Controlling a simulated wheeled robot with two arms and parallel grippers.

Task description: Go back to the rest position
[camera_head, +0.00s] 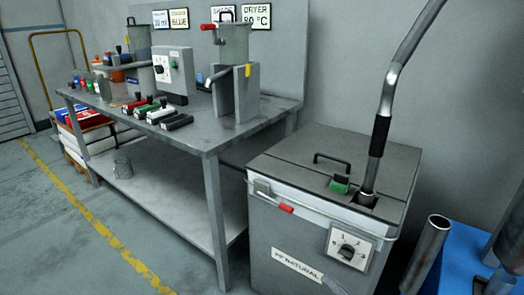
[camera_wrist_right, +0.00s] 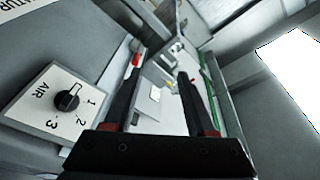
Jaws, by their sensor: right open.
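My right gripper (camera_wrist_right: 160,72) shows in the right wrist view with its two dark fingers apart and nothing visible between them. The grey cabinet's AIR dial plate (camera_wrist_right: 62,103) is left of the fingers, and part of its name label (camera_wrist_right: 20,8) is at the top left. In the head view the cabinet (camera_head: 290,235) stands at the centre right, with the dial plate (camera_head: 349,247) on its front and the PP NATURAL label (camera_head: 297,266) lower left of that. The right fingers are not clearly visible in the head view. My left gripper is not in view.
A grey workbench (camera_head: 205,138) with several small parts stands left of the cabinet. A curved metal pipe (camera_head: 398,75) rises from the cabinet top, beside a green-tagged latch (camera_head: 340,184). A steel tube (camera_head: 428,250) and blue surface (camera_head: 462,250) are lower right. Open floor (camera_head: 50,235) lies left.

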